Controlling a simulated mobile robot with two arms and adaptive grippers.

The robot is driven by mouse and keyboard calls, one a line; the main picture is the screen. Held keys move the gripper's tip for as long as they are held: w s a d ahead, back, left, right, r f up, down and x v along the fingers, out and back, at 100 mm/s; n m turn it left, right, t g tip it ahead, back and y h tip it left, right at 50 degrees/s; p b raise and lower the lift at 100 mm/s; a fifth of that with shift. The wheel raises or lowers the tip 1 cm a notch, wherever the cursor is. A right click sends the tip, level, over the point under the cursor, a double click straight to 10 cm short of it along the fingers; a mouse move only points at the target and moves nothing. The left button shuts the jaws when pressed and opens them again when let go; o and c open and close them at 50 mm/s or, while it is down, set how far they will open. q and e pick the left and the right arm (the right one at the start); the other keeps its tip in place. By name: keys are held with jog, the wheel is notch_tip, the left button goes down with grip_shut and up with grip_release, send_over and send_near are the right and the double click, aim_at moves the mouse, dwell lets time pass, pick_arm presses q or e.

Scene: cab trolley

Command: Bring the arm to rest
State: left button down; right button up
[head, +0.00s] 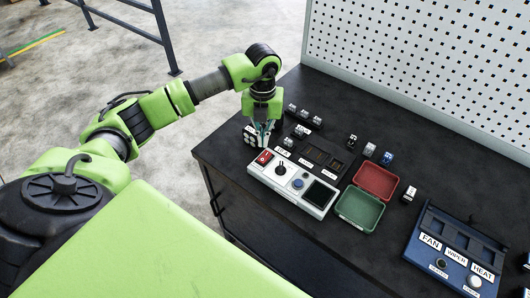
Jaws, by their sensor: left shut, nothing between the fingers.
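My left arm (155,112) is green and grey and comes in from the left, bent over the left end of the black bench. My left gripper (264,132) points down, shut and empty, just behind the white control box (312,203). The gripper is close to a few small pale blocks by the box; whether it touches them cannot be told. My right gripper is out of view.
A red tray (397,185) and a green tray (341,217) sit right of the box. A blue panel (412,246) labelled FAN, WIPER and HEAT stands farther right. Small switches lie behind the box. A white pegboard (430,50) backs the bench.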

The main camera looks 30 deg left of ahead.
pick_arm(q)
jog(key=shift+r, duration=0.2)
dwell(0.4)
